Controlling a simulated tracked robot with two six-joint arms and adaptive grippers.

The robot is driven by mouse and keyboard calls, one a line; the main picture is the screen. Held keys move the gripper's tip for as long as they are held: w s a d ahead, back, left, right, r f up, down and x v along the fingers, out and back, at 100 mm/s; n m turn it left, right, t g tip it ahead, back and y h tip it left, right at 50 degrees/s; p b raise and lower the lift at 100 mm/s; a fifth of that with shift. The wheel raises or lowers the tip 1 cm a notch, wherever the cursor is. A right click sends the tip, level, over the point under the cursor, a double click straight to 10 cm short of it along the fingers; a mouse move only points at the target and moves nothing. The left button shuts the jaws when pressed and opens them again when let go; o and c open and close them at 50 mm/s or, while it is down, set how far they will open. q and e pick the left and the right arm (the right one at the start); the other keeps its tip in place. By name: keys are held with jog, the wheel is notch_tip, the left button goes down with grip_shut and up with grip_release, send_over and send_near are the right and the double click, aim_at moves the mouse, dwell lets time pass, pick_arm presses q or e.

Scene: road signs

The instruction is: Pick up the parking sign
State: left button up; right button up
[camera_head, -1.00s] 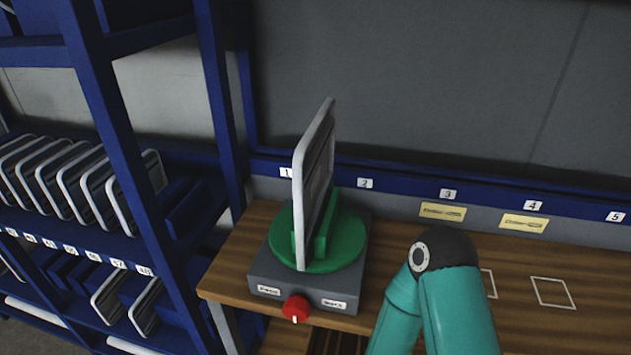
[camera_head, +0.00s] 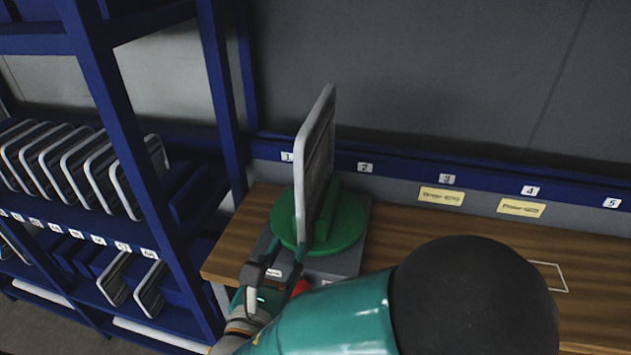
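A square sign with a pale rim (camera_head: 316,165) stands upright in a slot on a green round turntable (camera_head: 345,235). I see it nearly edge-on and cannot read its face, so I cannot tell whether it is the parking sign. My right gripper (camera_head: 268,262) is low in front of the turntable, just left of the sign's lower near edge. It appears apart from the sign, and its finger opening is not clear. My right arm hides much of the turntable's grey base (camera_head: 348,262) front and part of its red knob (camera_head: 300,287). My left gripper is not in view.
A blue rack (camera_head: 150,215) at left holds several more signs (camera_head: 85,170) in numbered slots. The wooden bench (camera_head: 415,232) has numbered places and yellow labels (camera_head: 441,196) along its back. A grey wall stands behind.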

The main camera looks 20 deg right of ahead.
aim_at(299, 208)
jog(key=shift+t, duration=0.3)
jog(key=x, duration=0.3)
jog(key=r+p+x, duration=0.1)
jog(key=x, duration=0.3)
jog(key=p+x, duration=0.1)
jog(key=x, duration=0.3)
jog(key=shift+w+a+r, duration=0.15)
jog(key=shift+r, duration=0.2)
jog(key=shift+a+p+x, duration=0.25)
jog(key=shift+p+x, duration=1.15)
jog(key=shift+x, duration=1.3)
jog(key=shift+w+f, duration=0.15)
grip_shut()
